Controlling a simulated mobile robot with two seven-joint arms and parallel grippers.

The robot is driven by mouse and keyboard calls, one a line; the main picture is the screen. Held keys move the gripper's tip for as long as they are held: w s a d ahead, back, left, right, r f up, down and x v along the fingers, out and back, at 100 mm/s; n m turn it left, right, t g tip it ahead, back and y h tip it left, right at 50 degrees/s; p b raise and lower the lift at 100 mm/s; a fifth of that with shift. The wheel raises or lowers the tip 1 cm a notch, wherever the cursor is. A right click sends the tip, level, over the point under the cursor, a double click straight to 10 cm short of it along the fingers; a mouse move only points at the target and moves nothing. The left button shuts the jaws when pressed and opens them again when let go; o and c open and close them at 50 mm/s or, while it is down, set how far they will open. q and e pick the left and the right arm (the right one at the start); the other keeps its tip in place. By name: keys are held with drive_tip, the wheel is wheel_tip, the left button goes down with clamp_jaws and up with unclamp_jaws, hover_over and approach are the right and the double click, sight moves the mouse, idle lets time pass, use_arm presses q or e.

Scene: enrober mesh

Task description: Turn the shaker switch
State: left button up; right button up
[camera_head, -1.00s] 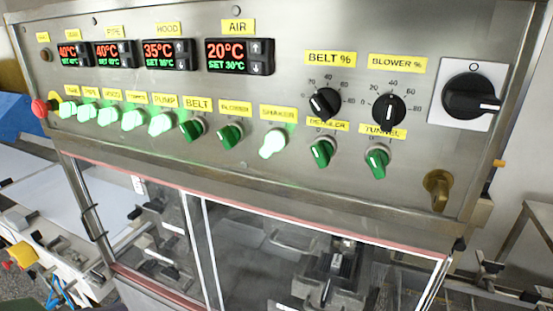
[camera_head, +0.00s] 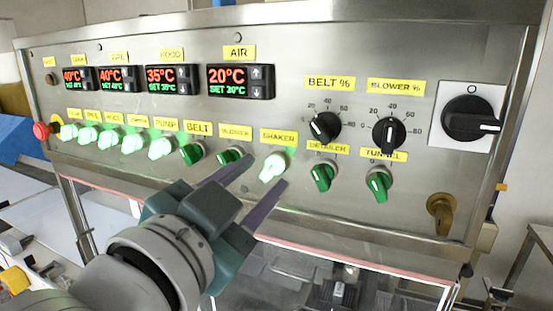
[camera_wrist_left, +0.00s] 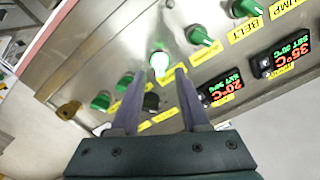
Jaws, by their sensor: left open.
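The shaker switch (camera_head: 272,167) is a lit green knob under a yellow SHAKER label (camera_head: 279,137) on the steel panel. It also glows in the left wrist view (camera_wrist_left: 159,62). My left gripper (camera_head: 264,173) is open, with its two purple fingers pointing at the panel. In the head view one fingertip is to the left of the shaker switch and the other to its lower right. In the left wrist view the switch shows between the fingertips (camera_wrist_left: 160,74), slightly beyond them. Whether a finger touches it, I cannot tell. My right gripper is not in view.
An unlit green switch (camera_head: 234,155) is close on the left and another (camera_head: 322,175) on the right. Black dials (camera_head: 325,127) are above right. A red button (camera_head: 42,130) is at the panel's left end, and a brass fitting (camera_head: 441,210) at lower right.

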sight(272, 168)
use_arm(q)
drive_tip(key=shift+x, duration=1.05)
drive_tip(key=shift+c, duration=0.2)
clamp_jaws()
